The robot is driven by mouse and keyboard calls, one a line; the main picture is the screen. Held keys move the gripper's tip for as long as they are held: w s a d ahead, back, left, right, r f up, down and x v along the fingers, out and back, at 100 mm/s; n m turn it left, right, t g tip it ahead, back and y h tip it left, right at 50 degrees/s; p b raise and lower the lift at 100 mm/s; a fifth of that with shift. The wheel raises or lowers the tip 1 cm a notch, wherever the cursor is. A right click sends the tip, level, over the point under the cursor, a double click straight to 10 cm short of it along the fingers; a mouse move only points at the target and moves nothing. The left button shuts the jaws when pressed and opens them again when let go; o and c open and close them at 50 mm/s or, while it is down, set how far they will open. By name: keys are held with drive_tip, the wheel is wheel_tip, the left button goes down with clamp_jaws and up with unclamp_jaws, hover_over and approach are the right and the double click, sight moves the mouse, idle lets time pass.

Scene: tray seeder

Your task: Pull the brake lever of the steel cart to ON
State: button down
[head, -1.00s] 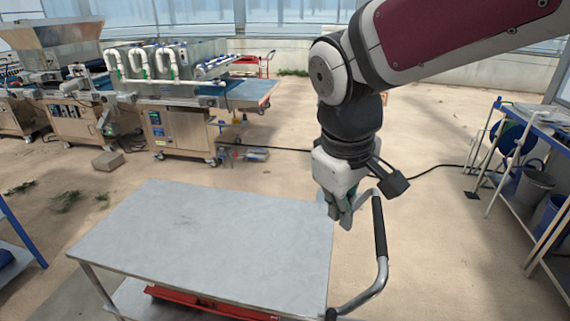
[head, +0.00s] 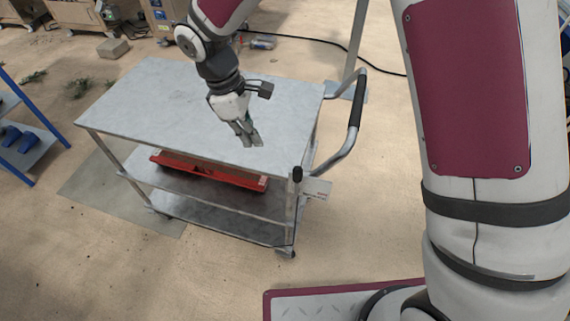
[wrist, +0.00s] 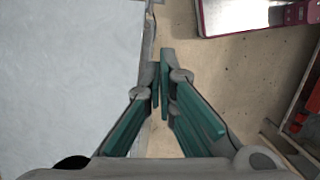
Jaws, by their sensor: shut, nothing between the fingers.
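The steel cart (head: 165,110) stands in the middle of the head view, with a bare grey top and lower shelves. A short upright lever with a black knob (head: 297,174), which looks like the brake lever, is at its near right corner. A small white label plate (head: 317,189) is beside it. My gripper (head: 251,141) points down near the right part of the cart top, left of and above the knob in the picture. In the wrist view its green-padded fingers (wrist: 160,78) are together and empty, beside the cart top (wrist: 65,70). I cannot make out the knob there.
The cart's push handle (head: 354,112) with a black grip sticks out at its right end. A red tray (head: 210,171) lies on the middle shelf. A blue-legged rack (head: 35,150) is at the left. Floor in front of the cart is clear.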

sight(297, 183)
drive_tip(key=shift+s+a+f, duration=0.1)
drive_tip(key=shift+f, duration=0.1)
drive_tip(key=s+d+f+p, duration=0.1)
drive_tip(key=d+f+p, duration=0.2)
drive_tip(key=d+f, duration=0.3)
drive_tip(key=shift+a+x, duration=0.3)
drive_tip(key=shift+x, duration=1.55)
drive_tip(key=shift+s+d+r+y, duration=0.15)
drive_tip(key=shift+d+y, duration=0.25)
